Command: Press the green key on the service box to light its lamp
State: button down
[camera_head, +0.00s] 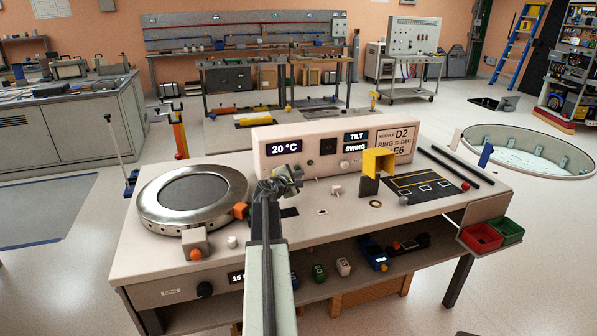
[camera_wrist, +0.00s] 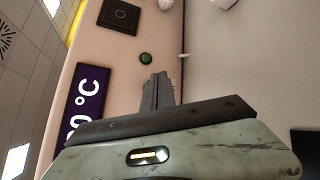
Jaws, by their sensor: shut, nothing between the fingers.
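The service box (camera_head: 262,170) is a beige box at the back of the bench, with a 20 °C display (camera_head: 284,147) and a dark square (camera_head: 328,146) on its front. In the wrist view the green key (camera_wrist: 146,58) is a small round dark-green button on the box's front (camera_wrist: 112,52), near the dark square. My gripper (camera_head: 287,178) is shut and empty in front of the box. In the wrist view its fingertips (camera_wrist: 160,82) point towards the key, seemingly just short of it. I cannot identify a lit lamp.
A round metal ring fixture (camera_head: 152,207) stands on the left of the bench. A yellow block (camera_head: 378,161) on a dark stand and a black marked mat (camera_head: 425,184) are on the right. Red (camera_head: 482,237) and green bins (camera_head: 507,230) hang at the right edge.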

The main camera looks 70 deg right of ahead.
jog(key=shift+w+d, duration=0.3)
jog(key=shift+d, duration=0.05)
dwell(0.5)
jog(key=shift+s+a, duration=0.6)
jog(key=shift+a, duration=0.15)
jog(key=s+a, duration=0.3)
jog(key=a, duration=0.1)
jog(key=shift+s+a, duration=0.35)
jog(key=shift+s, duration=0.05)
jog(key=shift+r, duration=0.1)
dwell(0.5)
